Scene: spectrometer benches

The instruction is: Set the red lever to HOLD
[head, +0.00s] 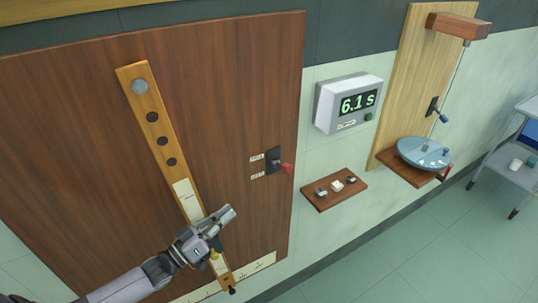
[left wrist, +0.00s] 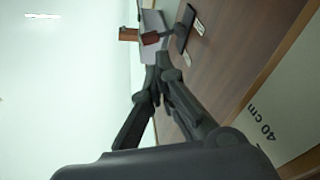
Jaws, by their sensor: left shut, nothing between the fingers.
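The red lever (head: 287,168) sits on a dark plate (head: 272,157) near the right edge of the brown wooden board. Two small white labels stand left of the plate, one above the other; their words are too small to read surely. The red handle is nearer the lower label's height. In the left wrist view the red handle (left wrist: 150,38) shows beyond the fingertips. My left gripper (head: 231,212) is shut and empty, in front of the board, left of and below the lever, apart from it. My right gripper is not in view.
A wooden bar (head: 157,125) with holes hangs from a pivot on the board (head: 225,100), partly behind my left gripper. A timer (head: 348,103) reads 6.1 s. A small shelf (head: 333,193) holds several small pieces. A blue dish (head: 423,153) stands further right.

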